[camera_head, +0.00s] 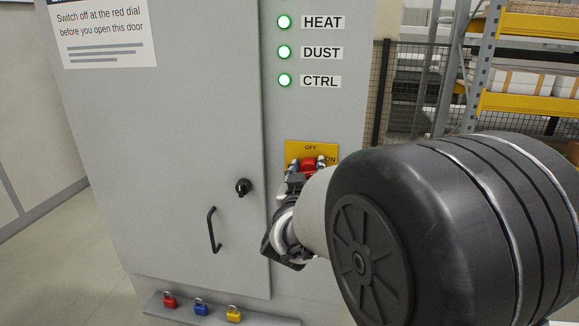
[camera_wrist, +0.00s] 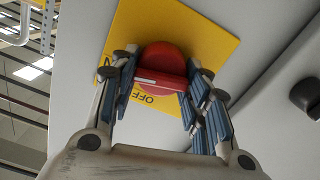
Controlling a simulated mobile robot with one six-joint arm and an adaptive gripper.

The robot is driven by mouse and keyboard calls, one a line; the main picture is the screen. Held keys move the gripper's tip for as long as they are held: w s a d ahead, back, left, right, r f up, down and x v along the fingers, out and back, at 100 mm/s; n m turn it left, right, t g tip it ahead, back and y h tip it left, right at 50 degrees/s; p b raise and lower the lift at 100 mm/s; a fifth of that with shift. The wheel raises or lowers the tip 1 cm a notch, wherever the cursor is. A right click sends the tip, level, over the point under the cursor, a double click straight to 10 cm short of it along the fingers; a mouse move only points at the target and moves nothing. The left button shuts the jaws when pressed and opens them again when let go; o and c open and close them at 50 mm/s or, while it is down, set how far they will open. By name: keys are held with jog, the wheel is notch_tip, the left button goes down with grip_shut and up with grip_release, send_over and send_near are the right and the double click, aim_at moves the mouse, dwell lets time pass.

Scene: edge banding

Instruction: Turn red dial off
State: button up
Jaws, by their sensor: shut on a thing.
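The red dial (camera_head: 308,165) sits on a yellow plate (camera_head: 297,149) on the front of a grey cabinet. The plate has OFF at its top and ON at its right. In the wrist view the red dial (camera_wrist: 164,60) has a raised bar with a white line. The bar lies across the picture, with its left end towards the partly hidden ON mark. My gripper (camera_head: 307,161) is shut on the dial, one finger at each end of the bar. My gripper (camera_wrist: 161,82) hides part of the plate.
The cabinet door (camera_head: 165,150) has a black handle (camera_head: 213,230) and a black lock knob (camera_head: 243,187). Green HEAT (camera_head: 284,22), DUST (camera_head: 284,52) and CTRL (camera_head: 284,81) lamps are lit. Several padlocks hang on a low ledge (camera_head: 220,315). Shelving (camera_head: 525,60) stands behind at right.

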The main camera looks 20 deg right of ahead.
jog(key=n+p, duration=0.2)
jog(key=n, duration=0.2)
jog(key=shift+n+p, duration=0.3)
jog(key=shift+p, duration=0.05)
jog(key=n+p, duration=0.2)
jog(key=n, duration=0.1)
jog(key=shift+w+a+n, duration=0.1)
jog(key=shift+n, duration=0.2)
jog(key=n+p, duration=0.1)
jog(key=n, duration=0.2)
jog(key=shift+f+n+p, duration=0.15)
jog(key=shift+n+p, duration=0.15)
jog(key=shift+p, duration=0.05)
jog(key=shift+f+n+p, duration=0.1)
jog(key=shift+n+p, duration=0.65)
jog(key=shift+n, duration=0.95)
jog(key=o, duration=1.1)
jog(key=shift+c, duration=0.2)
jog(key=shift+a, duration=0.1)
